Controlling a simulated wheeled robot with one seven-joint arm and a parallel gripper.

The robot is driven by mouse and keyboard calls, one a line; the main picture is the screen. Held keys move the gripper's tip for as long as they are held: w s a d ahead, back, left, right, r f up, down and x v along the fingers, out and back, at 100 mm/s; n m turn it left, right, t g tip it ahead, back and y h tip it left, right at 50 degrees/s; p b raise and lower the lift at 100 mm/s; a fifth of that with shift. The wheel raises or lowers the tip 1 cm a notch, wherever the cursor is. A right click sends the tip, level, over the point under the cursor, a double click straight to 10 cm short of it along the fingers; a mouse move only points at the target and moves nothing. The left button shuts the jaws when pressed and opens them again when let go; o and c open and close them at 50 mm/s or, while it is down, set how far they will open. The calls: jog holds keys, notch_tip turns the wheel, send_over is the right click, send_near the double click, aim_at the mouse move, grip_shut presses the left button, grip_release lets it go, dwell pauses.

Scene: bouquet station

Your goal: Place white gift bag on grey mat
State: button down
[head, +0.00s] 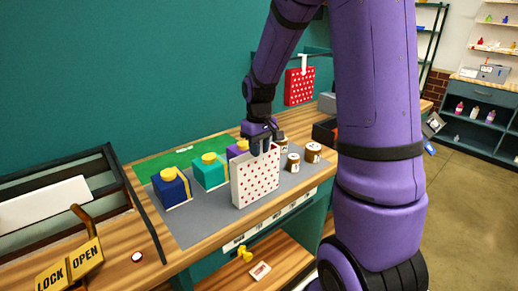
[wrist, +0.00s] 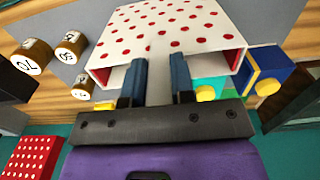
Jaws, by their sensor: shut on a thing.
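The white gift bag (head: 256,183) with red dots stands upright at the front edge of the grey mat (head: 196,222) in the head view. I cannot tell whether its base touches the mat.
A red dotted bag (head: 299,86) hangs behind. A yellow LOCK/OPEN sign (head: 70,265) is at front left.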

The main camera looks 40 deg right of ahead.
jog(key=shift+f, duration=0.3)
jog(key=c, duration=1)
grip_release()
jog(key=shift+o, duration=0.2)
jog(key=shift+r, duration=0.1)
notch_tip(320, 180, up, 12)
jog(key=shift+f, duration=0.25)
jog(key=shift+s+a+r, duration=0.15)
jog(key=shift+s+r, duration=0.05)
jog(key=shift+r, duration=0.3)
jog(key=s+a+r+t, duration=0.2)
jog(key=s+a, duration=0.4)
jog(key=s, duration=0.5)
jog(key=s+a+r+t, duration=0.3)
jog(key=s+a+r, duration=0.2)
jog(key=s, duration=0.6)
jog(key=shift+a+r, duration=0.15)
jog(key=shift+a, duration=0.35)
